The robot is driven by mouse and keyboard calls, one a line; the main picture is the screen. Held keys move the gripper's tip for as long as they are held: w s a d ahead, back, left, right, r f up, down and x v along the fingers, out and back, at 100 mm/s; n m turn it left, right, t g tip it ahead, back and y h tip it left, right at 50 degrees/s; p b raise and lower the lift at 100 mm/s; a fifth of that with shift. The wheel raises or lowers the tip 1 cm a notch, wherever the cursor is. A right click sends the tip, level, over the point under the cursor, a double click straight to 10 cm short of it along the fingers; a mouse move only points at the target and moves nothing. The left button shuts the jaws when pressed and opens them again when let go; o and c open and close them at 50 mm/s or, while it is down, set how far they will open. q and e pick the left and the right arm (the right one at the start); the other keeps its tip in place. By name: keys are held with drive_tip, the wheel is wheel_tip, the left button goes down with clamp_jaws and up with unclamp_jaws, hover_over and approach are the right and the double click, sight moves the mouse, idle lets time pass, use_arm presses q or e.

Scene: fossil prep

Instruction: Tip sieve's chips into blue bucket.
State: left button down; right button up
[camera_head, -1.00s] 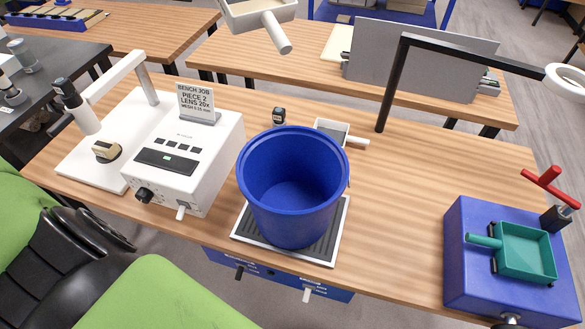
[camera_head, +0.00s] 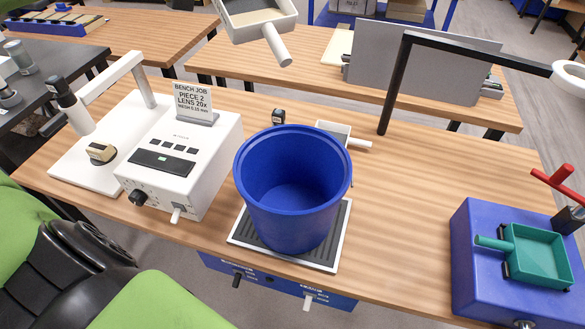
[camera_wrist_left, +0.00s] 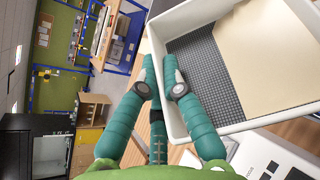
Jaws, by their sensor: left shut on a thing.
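The blue bucket (camera_head: 265,215) stands upright on a grey ribbed mat near the front of the bench, and its visible inside looks empty. A white sieve (camera_head: 238,32) with a mesh floor and a short handle is raised at the top edge of the head view, partly cut off. In the left wrist view the white sieve (camera_wrist_left: 182,118) fills the right side, with grey mesh and a plain beige area inside; I cannot make out separate chips. My left gripper (camera_wrist_left: 160,62) is shut at the sieve's near wall. It is outside the head view. My right gripper is not in view.
A white microscope unit (camera_head: 190,160) with a sign stands left of the bucket. A small white sieve (camera_head: 335,128) lies behind the bucket. A blue box (camera_head: 478,260) with a green tray (camera_head: 540,252) stands at the right. Bare bench lies between bucket and box.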

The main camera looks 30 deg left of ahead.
sight(242, 0)
use_arm(q)
drive_tip(key=shift+d+f+b, duration=0.15)
drive_tip(key=shift+f+b, duration=1.4)
drive_tip(key=shift+b, duration=0.35)
drive_tip(key=shift+f+m, duration=0.1)
drive_tip(key=shift+m, duration=0.2)
drive_tip(key=shift+f+b, duration=0.2)
drive_tip(key=shift+b, duration=0.2)
drive_tip(key=shift+s+d+f+m+t+y+b, duration=0.15)
drive_tip(key=shift+f+b, duration=0.45)
drive_tip(key=shift+b, duration=0.4)
drive_tip(key=shift+d+f+m+t+y+b, duration=0.1)
drive_tip(key=shift+f+m+b, duration=0.1)
drive_tip(key=shift+f+b, duration=0.6)
drive_tip(key=shift+s+d+f+m+t+y+b, duration=0.15)
drive_tip(key=shift+f+b, duration=0.2)
drive_tip(key=shift+b, duration=0.85)
drive_tip(key=shift+f, duration=0.1)
drive_tip(key=shift+b, duration=0.3)
drive_tip(key=f+b, duration=0.1)
drive_tip(key=b, duration=0.2)
drive_tip(key=f+m+b, duration=0.1)
drive_tip(key=b, duration=0.1)
drive_tip(key=shift+s+d+f+b, duration=0.2)
drive_tip(key=shift+d+f+b, duration=0.05)
drive_tip(key=shift+d+b, duration=0.15)
